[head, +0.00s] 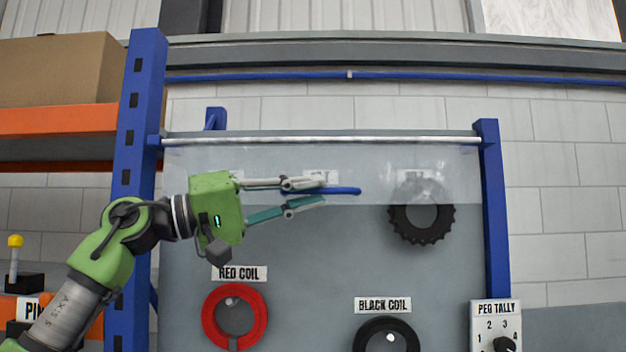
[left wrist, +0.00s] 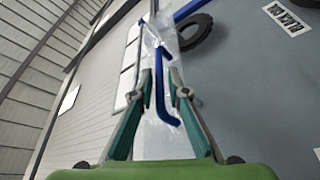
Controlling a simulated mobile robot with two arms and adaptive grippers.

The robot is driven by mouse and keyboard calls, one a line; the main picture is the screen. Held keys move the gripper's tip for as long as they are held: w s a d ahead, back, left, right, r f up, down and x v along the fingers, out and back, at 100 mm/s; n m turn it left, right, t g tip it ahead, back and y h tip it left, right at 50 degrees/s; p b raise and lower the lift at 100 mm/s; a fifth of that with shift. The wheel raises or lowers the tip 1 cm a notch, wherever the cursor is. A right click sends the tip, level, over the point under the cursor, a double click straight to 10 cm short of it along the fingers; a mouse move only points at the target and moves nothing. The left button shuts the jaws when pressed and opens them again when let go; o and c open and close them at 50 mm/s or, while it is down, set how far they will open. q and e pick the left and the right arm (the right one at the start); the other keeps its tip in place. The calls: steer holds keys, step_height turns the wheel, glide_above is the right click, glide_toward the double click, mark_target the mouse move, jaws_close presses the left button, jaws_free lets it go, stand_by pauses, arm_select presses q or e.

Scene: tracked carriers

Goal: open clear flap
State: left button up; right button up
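The clear flap (head: 270,160) is a see-through sheet hanging below a metal rod (head: 320,140) across the top of a grey board. It covers only the upper strip of the board. A blue handle bar (head: 345,190) shows at the flap's lower part; it also shows in the left wrist view (left wrist: 160,95). My left gripper (head: 324,190) reaches in from the left. Its fingers are apart, with the bar between them and gaps visible on both sides (left wrist: 161,72). Whether a finger touches the bar I cannot tell. My right gripper is not in view.
A black toothed ring (head: 421,212) hangs partly behind the flap. A red coil (head: 235,317) and a black coil (head: 386,335) hang lower on the board. Blue posts (head: 492,210) frame it. A peg tally box (head: 496,325) is at lower right; an orange shelf with a carton (head: 60,70) is left.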

arm_select(q)
steer(key=shift+w+d+r, duration=0.1)
steer(key=shift+d+r, duration=0.1)
steer(key=shift+d, duration=0.35)
steer(key=shift+w, duration=0.15)
jaws_close()
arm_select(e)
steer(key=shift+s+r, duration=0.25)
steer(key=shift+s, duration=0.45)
arm_select(q)
steer(key=shift+s+n, duration=0.2)
steer(key=shift+n, duration=0.2)
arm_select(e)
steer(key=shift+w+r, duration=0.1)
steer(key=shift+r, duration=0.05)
